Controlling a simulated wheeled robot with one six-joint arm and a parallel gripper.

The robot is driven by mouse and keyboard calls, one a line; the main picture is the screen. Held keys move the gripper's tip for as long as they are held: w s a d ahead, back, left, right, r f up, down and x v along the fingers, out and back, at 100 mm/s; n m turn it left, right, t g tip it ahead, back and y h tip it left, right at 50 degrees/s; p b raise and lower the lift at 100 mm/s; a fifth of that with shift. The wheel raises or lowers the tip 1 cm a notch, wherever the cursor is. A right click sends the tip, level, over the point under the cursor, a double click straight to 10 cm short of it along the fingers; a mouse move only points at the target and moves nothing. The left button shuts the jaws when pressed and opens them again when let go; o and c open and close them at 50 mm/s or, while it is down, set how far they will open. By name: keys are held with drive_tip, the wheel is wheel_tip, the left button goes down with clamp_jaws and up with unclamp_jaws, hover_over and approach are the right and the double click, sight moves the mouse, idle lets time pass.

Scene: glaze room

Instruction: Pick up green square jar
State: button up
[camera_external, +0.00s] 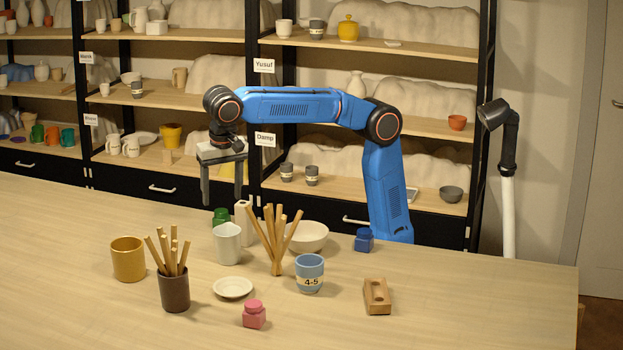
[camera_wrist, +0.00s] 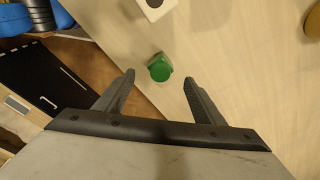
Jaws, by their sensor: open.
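The green square jar (camera_external: 221,216) stands on the table behind the white cup in the external view, its lower part partly hidden. In the wrist view the green jar (camera_wrist: 160,68) is seen from above, a little beyond the fingertips and between their lines. My gripper (camera_external: 222,199) points down above the table's far edge, close to the jar. Its two fingers are spread apart, also in the wrist view (camera_wrist: 158,78), with nothing between them.
A white bottle (camera_external: 243,222) stands just right of the jar. A white cup (camera_external: 227,244) is in front of it. Wooden sticks (camera_external: 274,240), a white bowl (camera_external: 307,236) and a blue jar (camera_external: 364,240) stand farther right. The table (camera_external: 60,260) is clear at left.

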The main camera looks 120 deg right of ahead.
sight(221, 211)
drive_tip(key=shift+w+d+f, duration=0.1)
drive_tip(key=shift+d+f, duration=0.1)
drive_tip(key=shift+f, duration=0.9)
drive_tip(key=shift+s+d+f, duration=0.1)
drive_tip(key=shift+d+f, duration=0.15)
drive_tip(key=shift+f, duration=0.9)
drive_tip(key=shift+w+d+f, duration=0.1)
drive_tip(key=shift+d+f, duration=0.1)
drive_tip(key=shift+f, duration=0.9)
drive_tip(key=c, duration=1.2)
